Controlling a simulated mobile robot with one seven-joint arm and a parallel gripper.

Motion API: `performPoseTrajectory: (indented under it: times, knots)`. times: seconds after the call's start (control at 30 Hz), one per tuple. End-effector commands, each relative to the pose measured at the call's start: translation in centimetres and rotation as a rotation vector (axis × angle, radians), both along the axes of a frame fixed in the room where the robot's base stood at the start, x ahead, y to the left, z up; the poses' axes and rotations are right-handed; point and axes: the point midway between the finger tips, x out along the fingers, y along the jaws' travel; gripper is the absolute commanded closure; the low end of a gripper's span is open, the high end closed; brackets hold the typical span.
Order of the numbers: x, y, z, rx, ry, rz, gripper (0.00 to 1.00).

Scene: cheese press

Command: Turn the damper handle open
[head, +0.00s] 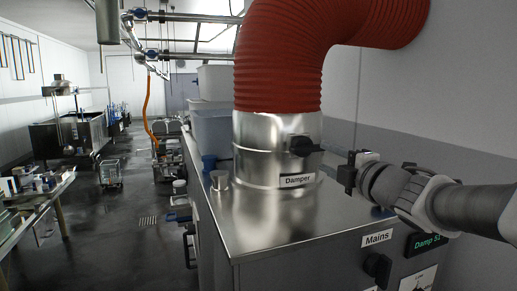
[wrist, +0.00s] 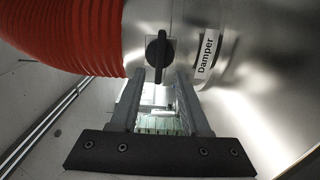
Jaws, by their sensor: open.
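The damper handle (head: 304,146) is a black knob on the side of a shiny metal duct collar (head: 262,155), above a "Damper" label (head: 297,180). In the wrist view the handle (wrist: 158,56) is a black bar on a small square plate, just beyond my fingertips. My gripper (head: 343,171) is to the right of the handle in the head view, apart from it. In the wrist view its two fingers (wrist: 158,76) are spread with nothing held between them. Whether the fingertips reach either side of the handle I cannot tell.
A red corrugated hose (head: 285,55) rises from the collar. The collar stands on a metal cabinet top (head: 250,235), with a "Mains" switch (head: 377,268) and a green display (head: 427,242) on its front. A small metal cup (head: 219,180) stands left of the collar.

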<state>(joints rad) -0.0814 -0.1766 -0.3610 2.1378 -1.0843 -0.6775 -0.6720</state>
Motion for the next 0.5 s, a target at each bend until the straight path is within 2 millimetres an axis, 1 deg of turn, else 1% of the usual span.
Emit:
performPoseTrajectory:
  times: [0.03,0.1,0.3,0.5]
  knots:
    - [1.0,0.3,0.0,-0.001,0.003,0.002,0.54]
    - [2.2,0.7,0.0,0.000,0.003,0.002,0.54]
    - [5.3,1.8,0.0,0.000,0.002,0.001,0.54]
    - [7.4,2.4,0.1,0.000,0.000,0.001,0.54]
